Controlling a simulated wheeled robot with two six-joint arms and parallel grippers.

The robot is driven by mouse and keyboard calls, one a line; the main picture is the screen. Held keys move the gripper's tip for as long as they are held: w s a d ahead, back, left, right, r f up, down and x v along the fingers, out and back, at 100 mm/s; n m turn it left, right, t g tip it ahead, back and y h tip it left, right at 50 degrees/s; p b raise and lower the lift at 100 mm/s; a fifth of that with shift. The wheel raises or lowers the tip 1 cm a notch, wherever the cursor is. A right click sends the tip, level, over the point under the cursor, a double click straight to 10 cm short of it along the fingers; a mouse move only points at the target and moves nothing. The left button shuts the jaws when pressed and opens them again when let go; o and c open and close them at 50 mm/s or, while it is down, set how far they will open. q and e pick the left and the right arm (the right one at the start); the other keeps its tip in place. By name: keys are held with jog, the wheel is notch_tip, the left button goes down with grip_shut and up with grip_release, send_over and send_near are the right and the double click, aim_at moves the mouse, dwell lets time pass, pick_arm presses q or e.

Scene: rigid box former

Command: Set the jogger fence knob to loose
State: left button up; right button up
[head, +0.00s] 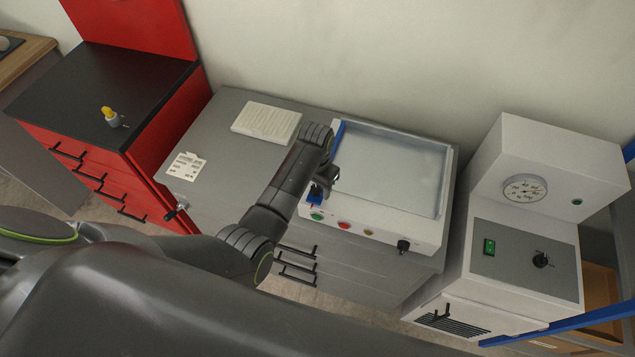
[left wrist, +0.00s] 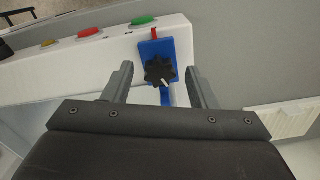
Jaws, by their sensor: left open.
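The jogger fence knob (left wrist: 160,71) is a black lobed knob with a white pointer line, on a blue block (left wrist: 158,47) at the corner of the white jogger, in the left wrist view. A red tab sticks out from the block. My left gripper (left wrist: 158,79) is open, with one finger on each side of the knob, and holds nothing. In the head view my left gripper (head: 326,186) is over the blue block (head: 315,198) and partly hides the knob. I cannot tell whether the fingers touch it. My right gripper is not in view.
The white jogger (head: 428,235) has green, red and yellow buttons and a black knob on its front. A white machine with a gauge (head: 525,188) stands to its right. A white tray (head: 266,122) and a small card (head: 186,166) lie on the grey cabinet top.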

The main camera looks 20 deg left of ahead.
pick_arm(q)
jog(key=shift+c, duration=0.4)
jog(key=shift+c, duration=1.1)
jog(key=c, duration=0.7)
jog(key=shift+n, duration=0.3)
jog(key=n, duration=0.6)
jog(key=shift+r, duration=0.1)
jog(key=n, duration=0.7)
jog(key=shift+o, duration=0.2)
jog(key=shift+n, duration=0.3)
